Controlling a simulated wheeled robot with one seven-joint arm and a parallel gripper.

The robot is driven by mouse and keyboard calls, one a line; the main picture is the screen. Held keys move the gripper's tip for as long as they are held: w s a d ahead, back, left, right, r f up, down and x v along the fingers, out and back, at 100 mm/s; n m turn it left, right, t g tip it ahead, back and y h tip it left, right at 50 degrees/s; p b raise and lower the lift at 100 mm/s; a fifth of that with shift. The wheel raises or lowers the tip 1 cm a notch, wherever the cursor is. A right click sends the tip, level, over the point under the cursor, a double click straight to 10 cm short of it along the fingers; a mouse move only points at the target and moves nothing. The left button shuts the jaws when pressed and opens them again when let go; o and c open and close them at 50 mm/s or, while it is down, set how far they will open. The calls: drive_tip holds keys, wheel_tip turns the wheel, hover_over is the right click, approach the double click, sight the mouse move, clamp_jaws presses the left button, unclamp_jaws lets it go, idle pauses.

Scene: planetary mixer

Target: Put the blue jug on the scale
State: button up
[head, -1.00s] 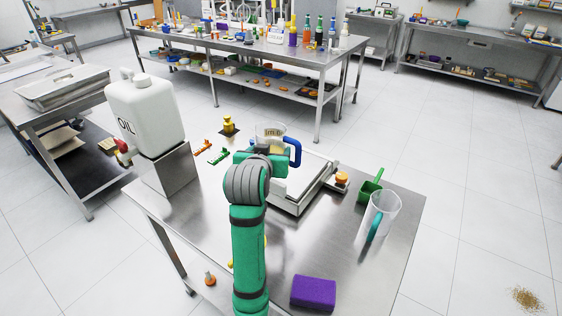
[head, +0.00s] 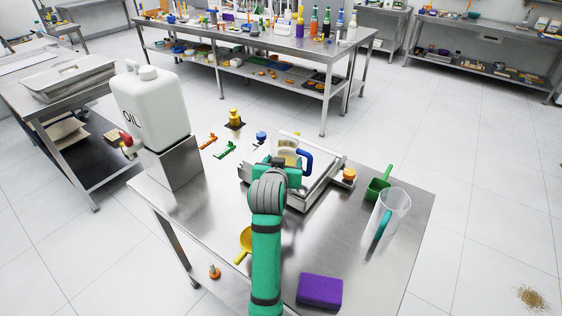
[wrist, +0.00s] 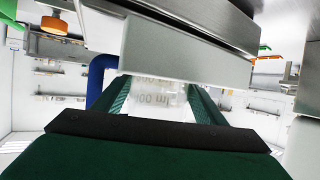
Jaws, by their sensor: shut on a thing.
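The blue jug is a clear measuring jug (head: 287,159) with a blue handle (head: 306,158). My gripper (head: 283,170) is shut on it, and the jug looks upright. The steel scale (head: 325,178) stands on the near table; the jug appears over its platform in the head view. My arm and gripper cover part of the platform and the jug's lower part, so contact cannot be told. In the wrist view, the marked clear wall of the jug (wrist: 160,88) sits between the fingers, beside the blue handle (wrist: 98,78). Steel parts, likely of the scale (wrist: 185,50), fill the upper middle.
A white oil canister (head: 152,108) stands on a steel stand at left. A green scoop (head: 378,189) and a clear jug with a teal handle (head: 391,213) stand at right. A purple sponge (head: 320,291) and a yellow ladle (head: 245,240) lie nearer.

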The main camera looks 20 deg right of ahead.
drive_tip(key=shift+s+d, duration=0.25)
drive_tip(key=shift+d, duration=0.35)
drive_tip(key=o, duration=1.3)
drive_tip(key=shift+a, duration=0.3)
drive_tip(key=shift+a+r, duration=0.1)
drive_tip(key=v, duration=1.2)
drive_tip(key=shift+w, duration=0.15)
